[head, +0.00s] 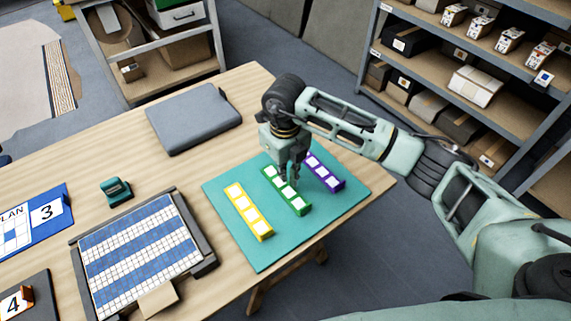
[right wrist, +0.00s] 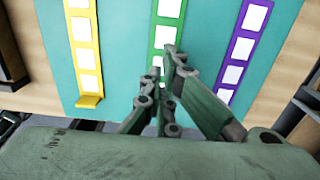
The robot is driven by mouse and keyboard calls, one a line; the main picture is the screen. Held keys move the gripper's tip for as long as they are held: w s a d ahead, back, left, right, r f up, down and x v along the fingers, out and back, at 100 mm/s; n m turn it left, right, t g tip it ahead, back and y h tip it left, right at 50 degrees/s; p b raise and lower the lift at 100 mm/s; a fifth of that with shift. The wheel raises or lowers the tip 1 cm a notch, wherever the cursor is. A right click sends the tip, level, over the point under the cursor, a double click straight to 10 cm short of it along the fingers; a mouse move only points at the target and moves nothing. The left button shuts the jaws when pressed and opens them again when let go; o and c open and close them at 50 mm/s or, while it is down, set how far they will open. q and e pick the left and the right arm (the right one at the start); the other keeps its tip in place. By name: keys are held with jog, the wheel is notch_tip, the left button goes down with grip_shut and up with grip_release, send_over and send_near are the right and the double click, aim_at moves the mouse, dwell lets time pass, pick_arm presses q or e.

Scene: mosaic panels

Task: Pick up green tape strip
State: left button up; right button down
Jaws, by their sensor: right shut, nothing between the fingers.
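The green tape strip (head: 287,191) with white squares lies on a teal mat (head: 232,187), between a yellow strip (head: 249,212) and a purple strip (head: 325,172). My right gripper (head: 290,177) is directly over the green strip, pointing down, and hides part of it. In the right wrist view the gripper (right wrist: 165,88) is shut with nothing between its fingers, and the fingertips overlap the lower part of the green strip (right wrist: 168,22). I cannot tell whether they touch it. My left gripper is not in view.
A panel with blue and white tiles (head: 138,252) lies left of the mat on the wooden table. A grey closed case (head: 194,120) is behind the mat, and a small teal tool (head: 116,190) stands at left. Shelves (head: 470,62) stand at the back right.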

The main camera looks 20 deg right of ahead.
aim_at(294, 201)
notch_tip(294, 201, down, 5)
jog(key=shift+s+f+p, duration=0.1)
jog(key=shift+s+p, duration=0.05)
jog(key=shift+p, duration=0.55)
jog(key=s+p, duration=0.1)
jog(key=s+d, duration=0.1)
jog(key=s, duration=0.1)
jog(key=shift+p, duration=0.4)
jog(key=shift+s+d, duration=0.2)
jog(key=shift+s, duration=0.05)
jog(key=shift+w+a, duration=0.1)
